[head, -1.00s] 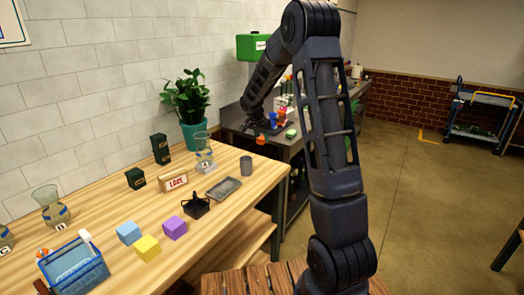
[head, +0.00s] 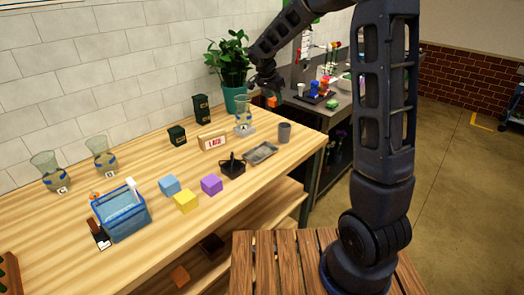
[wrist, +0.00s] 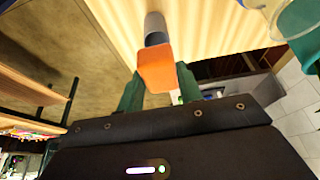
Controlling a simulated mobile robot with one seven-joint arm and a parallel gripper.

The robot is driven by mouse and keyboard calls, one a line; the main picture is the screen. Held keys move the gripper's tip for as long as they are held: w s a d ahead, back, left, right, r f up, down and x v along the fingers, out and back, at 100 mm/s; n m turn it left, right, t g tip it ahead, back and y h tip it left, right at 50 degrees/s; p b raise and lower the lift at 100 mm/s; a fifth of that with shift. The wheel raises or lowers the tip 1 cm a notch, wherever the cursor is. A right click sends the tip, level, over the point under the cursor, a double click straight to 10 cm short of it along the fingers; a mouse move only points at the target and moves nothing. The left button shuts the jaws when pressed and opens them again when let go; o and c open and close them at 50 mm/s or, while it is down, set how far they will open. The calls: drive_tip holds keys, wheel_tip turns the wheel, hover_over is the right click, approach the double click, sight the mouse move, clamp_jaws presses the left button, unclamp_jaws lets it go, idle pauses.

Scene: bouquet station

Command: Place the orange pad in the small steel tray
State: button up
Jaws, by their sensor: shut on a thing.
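The orange pad (head: 271,101) is in my gripper (head: 268,93), held in the air near the far right end of the wooden table. In the wrist view the pad (wrist: 157,66) sits between the two green fingers (wrist: 160,88), which are shut on it. The small steel tray (head: 261,153) lies flat on the table, below the pad in the head view, and looks empty. I cannot make out the tray in the wrist view.
A grey cup (head: 284,132) stands right of the tray, a black caddy (head: 232,168) to its left. Coloured blocks (head: 186,201) and a blue basket (head: 121,213) are further left. A potted plant (head: 228,60) stands behind.

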hover_over(262, 153)
drive_tip(key=s+a, duration=0.1)
wheel_tip(262, 153, down, 20)
drive_tip(key=shift+s+r, duration=0.1)
drive_tip(key=shift+s, duration=0.05)
idle(0.5)
drive_tip(key=o, duration=0.7)
drive_tip(key=v, duration=1.2)
